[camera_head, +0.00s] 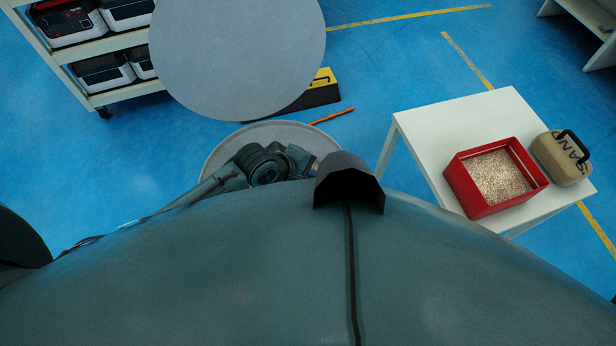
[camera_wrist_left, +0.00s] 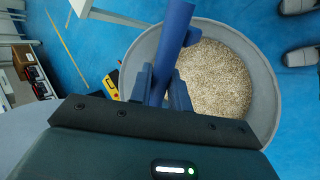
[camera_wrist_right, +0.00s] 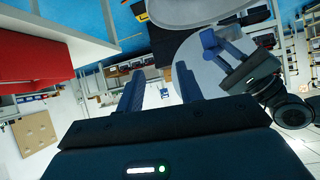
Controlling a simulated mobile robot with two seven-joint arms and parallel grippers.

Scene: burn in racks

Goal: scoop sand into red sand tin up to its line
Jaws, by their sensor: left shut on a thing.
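The red sand tin (camera_head: 462,187) stands on the white table at the right in the head view, with pale sand in it. I cannot clearly make out its line. Its red side also shows at the upper left in the right wrist view (camera_wrist_right: 35,50). My left gripper (camera_wrist_left: 160,88) is shut on the blue scoop handle (camera_wrist_left: 175,28), over a round grey bin (camera_wrist_left: 262,60) of sand (camera_wrist_left: 215,80). The scoop's far end is hidden. The blue scoop also shows in the right wrist view (camera_wrist_right: 210,40). My right gripper (camera_wrist_right: 160,84) is open and empty.
A round grey top (camera_head: 235,50) lies beyond the bin (camera_head: 225,150). A shelf (camera_head: 75,55) with boxed units is at the upper left.

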